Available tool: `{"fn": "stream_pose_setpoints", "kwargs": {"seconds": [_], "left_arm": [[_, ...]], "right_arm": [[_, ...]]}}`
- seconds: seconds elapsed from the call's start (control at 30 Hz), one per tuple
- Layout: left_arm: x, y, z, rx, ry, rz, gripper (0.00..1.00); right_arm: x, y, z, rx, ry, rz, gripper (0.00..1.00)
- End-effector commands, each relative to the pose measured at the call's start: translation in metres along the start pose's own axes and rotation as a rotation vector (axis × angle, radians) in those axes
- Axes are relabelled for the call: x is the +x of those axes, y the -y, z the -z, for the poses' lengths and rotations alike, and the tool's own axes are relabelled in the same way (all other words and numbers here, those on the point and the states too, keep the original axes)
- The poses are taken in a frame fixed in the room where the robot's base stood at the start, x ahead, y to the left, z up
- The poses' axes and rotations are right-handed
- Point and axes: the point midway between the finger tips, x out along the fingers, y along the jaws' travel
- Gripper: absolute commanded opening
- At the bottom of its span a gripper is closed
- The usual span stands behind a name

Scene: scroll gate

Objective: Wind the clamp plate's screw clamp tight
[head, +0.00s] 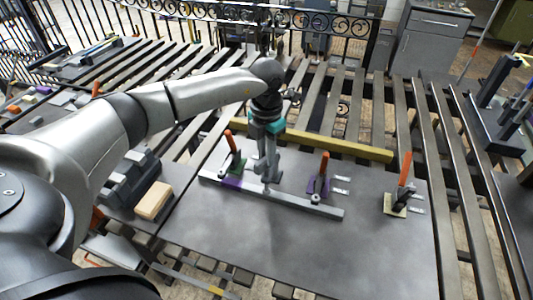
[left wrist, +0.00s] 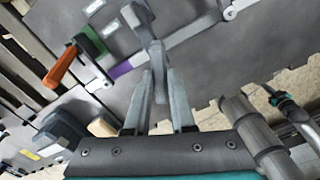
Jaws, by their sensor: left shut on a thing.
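The clamp plate (head: 300,245) is a wide grey sheet lying on the slatted table; it also shows in the left wrist view (left wrist: 205,60). A long light-grey bar (head: 310,207) lies across it. My left gripper (head: 268,177) points down over this bar. In the left wrist view, its two fingers (left wrist: 162,105) are shut on a grey upright piece, seemingly the screw clamp's handle (left wrist: 157,65). The gripper hides most of the screw clamp in the head view, so I cannot tell how tight it is. My right gripper is not in view.
Orange-handled clamps stand close by: one on green (head: 235,160), one on purple (head: 319,184), one on beige (head: 398,197). A yellow beam (head: 345,149) runs behind. A wooden block (head: 153,200) lies left. The plate's front is clear.

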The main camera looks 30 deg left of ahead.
Motion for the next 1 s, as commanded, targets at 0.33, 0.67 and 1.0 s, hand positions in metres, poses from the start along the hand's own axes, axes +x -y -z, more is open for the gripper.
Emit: {"fn": "stream_pose_setpoints", "kwargs": {"seconds": [0.33, 0.67, 1.0], "left_arm": [[-0.001, -0.001, -0.001, -0.002, 0.003, -0.001, 0.4], [-0.001, 0.0, 0.0, -0.003, 0.001, 0.0, 0.53], [-0.042, -0.001, -0.002, -0.003, 0.007, -0.001, 0.53]], "right_arm": [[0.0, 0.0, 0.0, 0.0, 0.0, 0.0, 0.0], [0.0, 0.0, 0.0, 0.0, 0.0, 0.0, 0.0], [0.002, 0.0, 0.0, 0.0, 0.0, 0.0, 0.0]]}}
